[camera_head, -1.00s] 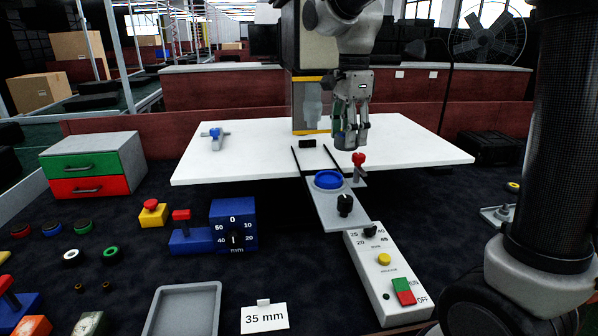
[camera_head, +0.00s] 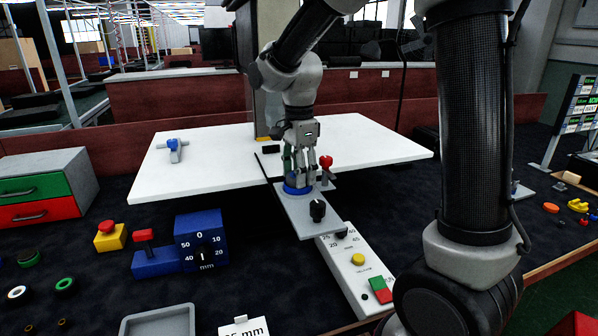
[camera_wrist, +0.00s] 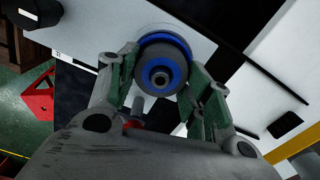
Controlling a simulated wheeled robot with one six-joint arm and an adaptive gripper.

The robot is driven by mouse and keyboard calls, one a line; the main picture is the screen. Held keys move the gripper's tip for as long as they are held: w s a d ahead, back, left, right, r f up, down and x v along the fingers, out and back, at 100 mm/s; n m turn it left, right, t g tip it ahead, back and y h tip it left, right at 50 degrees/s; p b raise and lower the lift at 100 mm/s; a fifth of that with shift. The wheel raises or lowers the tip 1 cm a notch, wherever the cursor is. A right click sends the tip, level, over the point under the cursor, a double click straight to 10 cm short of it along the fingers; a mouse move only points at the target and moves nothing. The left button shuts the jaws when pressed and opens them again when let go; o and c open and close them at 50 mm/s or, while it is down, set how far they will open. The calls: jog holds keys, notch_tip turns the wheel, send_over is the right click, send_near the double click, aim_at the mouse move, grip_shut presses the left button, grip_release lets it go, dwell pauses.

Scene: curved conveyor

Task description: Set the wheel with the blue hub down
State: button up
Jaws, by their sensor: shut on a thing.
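The wheel (camera_wrist: 180,75) has a dark tyre and a blue hub. It sits between the two fingers of my gripper (camera_wrist: 163,80) in the wrist view, and my gripper is shut on it. In the head view my gripper (camera_head: 298,183) points down right at the round blue seat (camera_head: 289,190) on the grey plate. The fingers hide most of the seat and the wheel there. A blue arc shows past the tyre in the wrist view. I cannot tell whether the wheel touches the seat.
A red-knobbed lever (camera_head: 326,162) stands close to the right of my gripper. A black knob (camera_head: 317,210) is on the plate in front. The white table (camera_head: 215,165) lies behind, with a small blue-handled clamp (camera_head: 173,146). A control box (camera_head: 352,262) extends towards the front.

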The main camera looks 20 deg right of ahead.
jog(key=shift+f, duration=0.15)
jog(key=o, duration=1.1)
jog(key=shift+c, duration=0.2)
notch_tip(320, 180, up, 12)
jog(key=s+d+f+n+t, duration=0.1)
jog(key=s+d+n+t, duration=0.1)
jog(key=s+d+n, duration=0.5)
jog(key=s+d+f+n+t, duration=0.2)
jog(key=s+d+n, duration=0.5)
jog(key=s, duration=0.8)
jog(key=shift+d+f+n, duration=0.15)
jog(key=shift+d+n, duration=0.05)
jog(key=shift+n, duration=0.7)
